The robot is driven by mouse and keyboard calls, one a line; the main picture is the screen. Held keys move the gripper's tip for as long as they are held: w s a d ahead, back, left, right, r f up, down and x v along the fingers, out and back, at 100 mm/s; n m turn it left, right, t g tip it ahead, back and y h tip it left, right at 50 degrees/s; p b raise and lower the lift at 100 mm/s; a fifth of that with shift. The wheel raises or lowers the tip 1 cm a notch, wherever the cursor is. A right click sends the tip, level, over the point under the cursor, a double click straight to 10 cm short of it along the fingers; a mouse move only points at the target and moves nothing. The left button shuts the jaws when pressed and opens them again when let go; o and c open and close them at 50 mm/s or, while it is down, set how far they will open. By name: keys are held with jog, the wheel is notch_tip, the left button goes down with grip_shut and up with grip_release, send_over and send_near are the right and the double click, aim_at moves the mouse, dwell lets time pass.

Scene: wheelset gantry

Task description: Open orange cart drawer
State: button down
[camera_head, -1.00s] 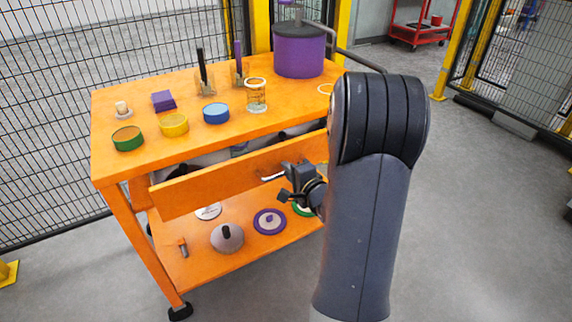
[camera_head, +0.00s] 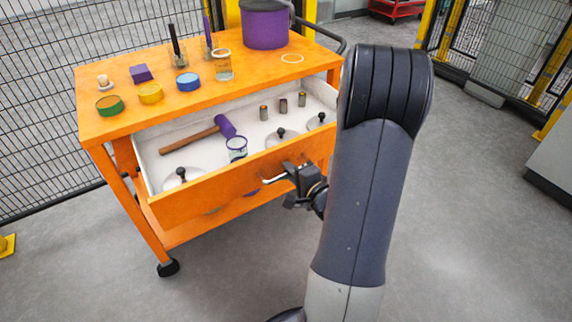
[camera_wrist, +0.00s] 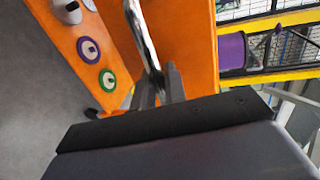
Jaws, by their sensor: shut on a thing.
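The orange cart (camera_head: 100,128) stands at the left in the head view. Its drawer (camera_head: 205,200) is pulled well out and its white inside shows. In it lie a mallet (camera_head: 192,138) with a purple head, several lidded round pieces with black knobs, a small glass jar (camera_head: 237,149) and small cylinders. My gripper (camera_head: 290,176) is at the drawer front, shut on the metal handle (camera_head: 274,179). In the wrist view the handle bar (camera_wrist: 143,38) runs between the gripper's fingers (camera_wrist: 160,88). My arm hides the drawer's right end.
On the cart top stand a purple pot (camera_head: 264,26), a green tin (camera_head: 109,105), a yellow tin (camera_head: 150,93), a blue tin (camera_head: 188,81) and a glass jar (camera_head: 222,66). Mesh fence (camera_head: 40,120) stands behind and left. Grey floor is clear in front and right.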

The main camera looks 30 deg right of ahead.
jog(key=shift+s, duration=0.3)
jog(key=c, duration=1.5)
grip_release()
jog(key=shift+c, duration=0.2)
jog(key=p+v, duration=0.2)
jog(key=v, duration=0.8)
jog(key=shift+s, duration=0.4)
jog(key=shift+w, duration=0.1)
jog(key=shift+b+x, duration=1)
jog(key=shift+x, duration=4.35)
jog(key=shift+r, duration=0.1)
